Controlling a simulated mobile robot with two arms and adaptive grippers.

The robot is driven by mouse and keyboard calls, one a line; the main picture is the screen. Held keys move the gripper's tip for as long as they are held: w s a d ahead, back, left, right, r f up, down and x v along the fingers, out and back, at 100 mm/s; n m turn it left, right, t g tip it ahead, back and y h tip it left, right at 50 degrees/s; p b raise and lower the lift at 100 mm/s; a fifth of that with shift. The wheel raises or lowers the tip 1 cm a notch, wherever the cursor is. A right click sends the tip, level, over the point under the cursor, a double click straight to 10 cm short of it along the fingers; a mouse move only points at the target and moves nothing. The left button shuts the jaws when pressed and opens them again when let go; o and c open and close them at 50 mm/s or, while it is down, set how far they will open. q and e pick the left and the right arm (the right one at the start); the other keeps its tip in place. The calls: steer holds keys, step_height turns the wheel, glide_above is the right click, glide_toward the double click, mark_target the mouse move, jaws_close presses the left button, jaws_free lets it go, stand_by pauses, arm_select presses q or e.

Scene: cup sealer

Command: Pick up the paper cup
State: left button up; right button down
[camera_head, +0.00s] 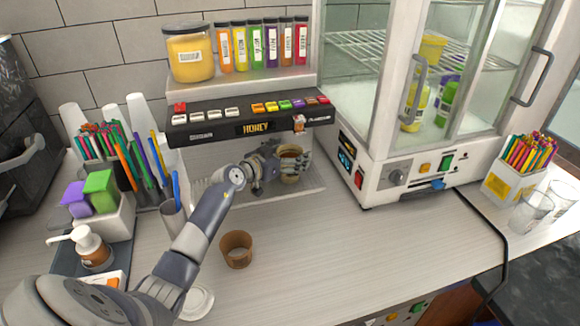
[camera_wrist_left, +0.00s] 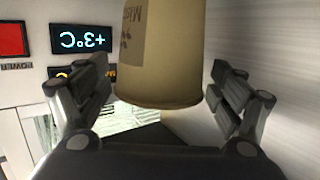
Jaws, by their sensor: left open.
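The paper cup (camera_head: 290,179) stands on the low shelf under the black dispenser panel, partly hidden by my gripper. It is tan with a darker label. In the left wrist view the paper cup (camera_wrist_left: 160,60) appears upside down, between the two fingers, with gaps on both sides. My left gripper (camera_head: 281,163) is open around the cup, and it also shows open in the left wrist view (camera_wrist_left: 160,85). My right gripper is not in view.
The dispenser panel (camera_head: 250,120) hangs close above the cup. A glass display cabinet (camera_head: 377,180) stands to the right. A brown open holder (camera_head: 236,250) sits on the counter below.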

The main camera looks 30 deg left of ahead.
arm_select(q)
steer(key=shift+r, duration=0.1)
steer(key=c, duration=1.7)
steer(key=shift+c, duration=0.2)
